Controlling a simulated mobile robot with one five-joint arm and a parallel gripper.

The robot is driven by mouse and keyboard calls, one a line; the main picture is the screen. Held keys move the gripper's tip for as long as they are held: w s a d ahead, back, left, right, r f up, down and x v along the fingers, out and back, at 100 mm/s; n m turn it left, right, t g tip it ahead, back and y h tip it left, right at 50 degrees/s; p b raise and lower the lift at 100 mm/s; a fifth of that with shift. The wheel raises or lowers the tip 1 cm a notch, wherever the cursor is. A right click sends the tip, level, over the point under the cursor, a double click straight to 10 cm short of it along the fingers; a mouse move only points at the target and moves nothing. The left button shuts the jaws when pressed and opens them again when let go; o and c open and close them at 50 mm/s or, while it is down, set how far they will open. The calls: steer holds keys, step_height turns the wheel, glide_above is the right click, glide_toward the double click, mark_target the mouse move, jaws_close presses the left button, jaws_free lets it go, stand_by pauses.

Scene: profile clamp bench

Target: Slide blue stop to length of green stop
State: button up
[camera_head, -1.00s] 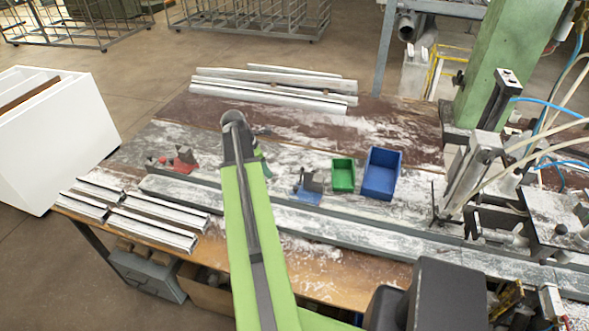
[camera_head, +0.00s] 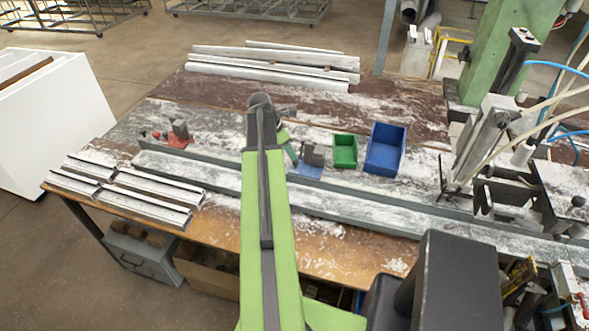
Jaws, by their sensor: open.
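The blue stop (camera_head: 308,167), a dark grey block on a blue base, sits at the back edge of the long rail (camera_head: 345,202). A similar stop with a red base (camera_head: 178,139) sits further left along it. I cannot make out a green stop; my arm covers the rail between the red and blue stops. My gripper (camera_head: 288,152) shows only in part, green and dark, beyond the arm's far end. It is open, close to the left of the blue stop; I cannot tell whether they touch.
A green bin (camera_head: 344,151) and a blue bin (camera_head: 385,150) stand right of the blue stop. A clamp machine (camera_head: 490,150) with hoses is at the right. Pale profiles lie at the back (camera_head: 270,68) and front left (camera_head: 150,198). A white cabinet (camera_head: 55,115) stands left.

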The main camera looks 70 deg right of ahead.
mark_target(294, 162)
steer(key=b+x, duration=0.4)
steer(key=x, duration=0.2)
steer(key=shift+f, duration=0.25)
steer(key=shift+r, duration=0.1)
jaws_close()
stand_by(0.9)
